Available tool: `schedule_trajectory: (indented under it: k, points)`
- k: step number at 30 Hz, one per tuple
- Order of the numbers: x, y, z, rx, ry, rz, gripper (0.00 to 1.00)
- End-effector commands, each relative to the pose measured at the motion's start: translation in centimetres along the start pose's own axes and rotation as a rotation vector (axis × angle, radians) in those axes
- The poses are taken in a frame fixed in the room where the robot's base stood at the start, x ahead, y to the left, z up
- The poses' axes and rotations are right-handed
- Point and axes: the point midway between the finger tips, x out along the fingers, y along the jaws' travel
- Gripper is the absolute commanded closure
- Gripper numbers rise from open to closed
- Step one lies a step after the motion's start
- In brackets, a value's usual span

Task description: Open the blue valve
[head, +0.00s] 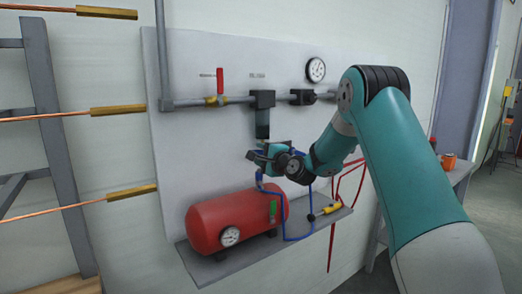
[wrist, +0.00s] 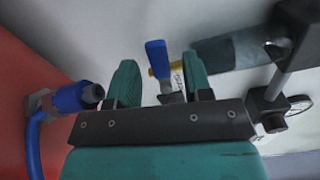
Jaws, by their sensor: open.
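The blue valve handle (wrist: 157,58) shows in the wrist view as a short flat blue lever. It stands in the gap between the two teal fingers of my gripper (wrist: 161,82), beside a brass-coloured fitting. The fingers are apart on either side of it, and I cannot tell whether either touches it. In the head view my gripper (head: 257,156) is just below the dark vertical block on the pipe. It hides most of the valve there.
A red tank (head: 222,220) with a gauge sits on a grey shelf (head: 225,268) below. A blue hose (head: 286,238) loops from near my gripper; its blue connector (wrist: 75,97) is at left in the wrist view. A red-handled valve (head: 220,82) and pressure gauge (head: 316,69) are above.

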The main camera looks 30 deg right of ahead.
Motion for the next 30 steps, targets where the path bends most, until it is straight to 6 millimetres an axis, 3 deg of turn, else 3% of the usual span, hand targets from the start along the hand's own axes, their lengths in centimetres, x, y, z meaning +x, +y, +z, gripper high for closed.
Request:
schedule_trajectory:
  k: [11,15,17,30]
  points:
    - [0.60,0.03,0.04,0.001,0.000,0.000,0.57]
    - [0.59,0.03,0.03,0.000,0.000,0.000,0.89]
    - [0.58,0.03,0.03,0.000,0.000,0.000,1.00]
    - [0.58,-0.44,0.06,0.060,-0.001,0.002,1.00]
